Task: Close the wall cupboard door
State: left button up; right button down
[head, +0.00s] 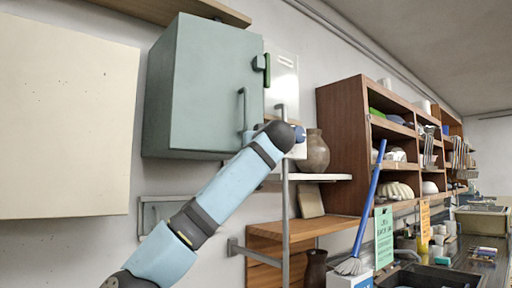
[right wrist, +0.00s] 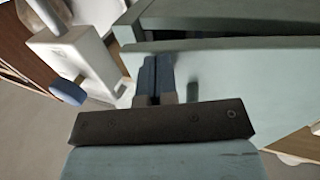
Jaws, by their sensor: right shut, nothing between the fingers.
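The grey-green wall cupboard (head: 190,90) hangs at the upper left of the head view. Its door (head: 225,75) carries an upright bar handle (head: 243,108). In the right wrist view the door (right wrist: 255,75) fills the right side, and a dark gap shows between its upper edge and the cupboard body (right wrist: 225,12), so it looks slightly ajar. My right gripper (right wrist: 155,65) is shut and empty, with its fingertips at the door's face near that edge; I cannot tell whether they touch. My arm hides most of this gripper in the head view. My left gripper is out of view.
A shelf with a brown vase (head: 313,152) lies right of the cupboard. A wooden shelf unit (head: 343,130) with crockery stands farther right. A blue-handled brush (head: 369,210) leans above the counter by the sink (head: 430,278). A cream panel (head: 65,120) is at left.

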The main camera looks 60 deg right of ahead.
jog(key=x, duration=0.4)
jog(key=shift+w+r, duration=0.2)
jog(key=shift+w, duration=0.05)
jog(key=shift+r, duration=0.1)
dwell(0.3)
jog(key=shift+w, duration=0.1)
